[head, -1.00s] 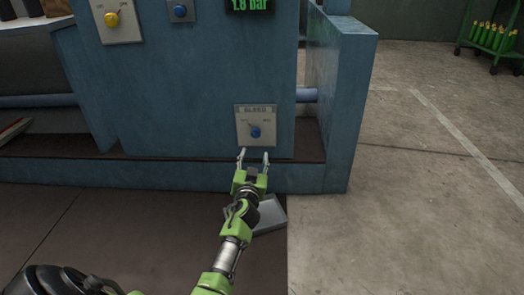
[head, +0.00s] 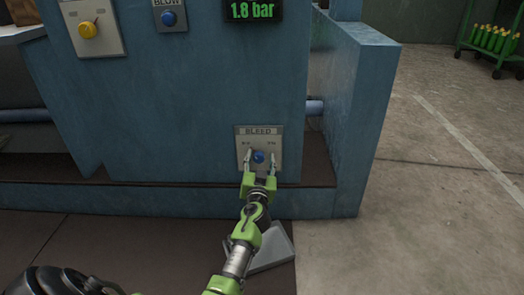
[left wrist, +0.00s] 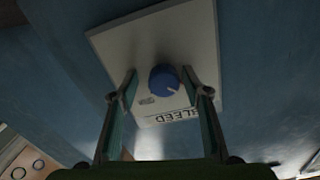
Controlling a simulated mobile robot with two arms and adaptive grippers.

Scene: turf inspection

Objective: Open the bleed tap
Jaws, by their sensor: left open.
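The bleed tap is a round blue knob (head: 258,157) on a pale plate (head: 243,133) marked "BLEED", low on the blue machine front. The knob also shows in the left wrist view (left wrist: 164,80), with a light pointer mark on its face. My left gripper (head: 261,158) is open in front of the plate, with one finger on each side of the knob. In the left wrist view, the fingers (left wrist: 160,86) flank the knob with gaps visible. Whether the fingertips reach level with the knob is hard to tell. My right gripper is not in view.
Above on the blue panel are a yellow knob (head: 88,29), a blue "BLOW" knob (head: 168,18) and a display (head: 252,10) reading 1.8 bar. A grey slab (head: 270,250) lies on the floor below. A green cart (head: 492,45) stands far right; the floor between is clear.

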